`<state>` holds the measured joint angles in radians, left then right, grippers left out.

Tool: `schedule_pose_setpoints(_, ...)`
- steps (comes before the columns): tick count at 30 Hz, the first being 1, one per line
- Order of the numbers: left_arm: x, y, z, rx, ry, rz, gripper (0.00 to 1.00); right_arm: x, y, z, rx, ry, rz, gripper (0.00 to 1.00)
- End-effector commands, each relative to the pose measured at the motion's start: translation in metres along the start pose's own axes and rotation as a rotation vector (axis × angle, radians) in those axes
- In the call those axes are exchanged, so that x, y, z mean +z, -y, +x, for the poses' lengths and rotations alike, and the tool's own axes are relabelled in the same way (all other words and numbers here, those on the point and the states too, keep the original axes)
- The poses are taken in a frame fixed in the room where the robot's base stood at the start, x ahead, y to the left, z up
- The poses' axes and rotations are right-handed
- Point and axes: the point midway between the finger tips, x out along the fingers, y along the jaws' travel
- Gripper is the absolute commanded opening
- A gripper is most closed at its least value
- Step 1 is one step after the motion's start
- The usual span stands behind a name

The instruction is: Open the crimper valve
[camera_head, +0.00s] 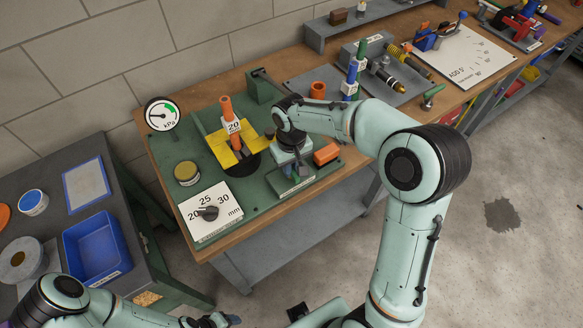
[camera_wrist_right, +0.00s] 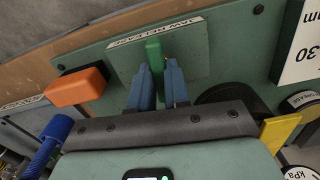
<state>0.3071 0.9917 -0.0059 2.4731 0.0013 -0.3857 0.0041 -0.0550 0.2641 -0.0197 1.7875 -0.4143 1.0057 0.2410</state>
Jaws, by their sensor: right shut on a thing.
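The crimper station is a green board (camera_head: 262,205) on the wooden bench. My right gripper (camera_head: 296,172) is low over the board's front right part; its arm hides much of that spot. In the right wrist view its two blue-grey fingers (camera_wrist_right: 157,85) are shut on an upright green handle (camera_wrist_right: 154,52). The handle stands at a green plate (camera_wrist_right: 190,50) whose upside-down label seems to read "JAW RELEASE". I take the handle for the valve lever. My left gripper (camera_head: 210,321) is at the bottom edge of the head view, partly cut off, far from the station.
An orange block (camera_head: 326,154) sits right beside the plate. Yellow jaws (camera_head: 234,148) hold an orange tube (camera_head: 226,108) marked 20. A pressure gauge (camera_head: 162,114) and a mm dial (camera_head: 209,213) stand left. A blue tray (camera_head: 96,246) is on the grey table.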

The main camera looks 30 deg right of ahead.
Motion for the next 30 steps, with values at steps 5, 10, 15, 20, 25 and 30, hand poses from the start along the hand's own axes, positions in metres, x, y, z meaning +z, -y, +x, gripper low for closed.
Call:
schedule_pose_setpoints(5,0.000,0.000,0.000,0.000,0.000,0.000,0.63,0.000,0.000,0.000,0.000,0.000,-0.021,0.47)
schedule_pose_setpoints(10,0.000,0.000,0.000,0.000,0.000,0.000,0.63,0.000,0.000,0.000,0.000,0.001,-0.019,0.47)
schedule_pose_setpoints(15,-0.002,-0.002,-0.004,0.001,-0.003,0.001,0.63,0.000,0.000,-0.006,0.000,-0.001,-0.018,0.47)
schedule_pose_setpoints(20,-0.010,-0.009,-0.017,0.005,-0.014,0.005,0.63,-0.002,0.000,-0.024,0.000,-0.003,-0.018,0.47)
schedule_pose_setpoints(25,-0.020,-0.018,-0.031,0.009,-0.027,0.010,0.63,-0.002,0.000,-0.045,0.000,-0.005,-0.018,0.47)
schedule_pose_setpoints(30,-0.028,-0.024,-0.040,0.013,-0.037,0.013,0.63,-0.002,0.000,-0.061,-0.001,-0.004,-0.018,0.47)
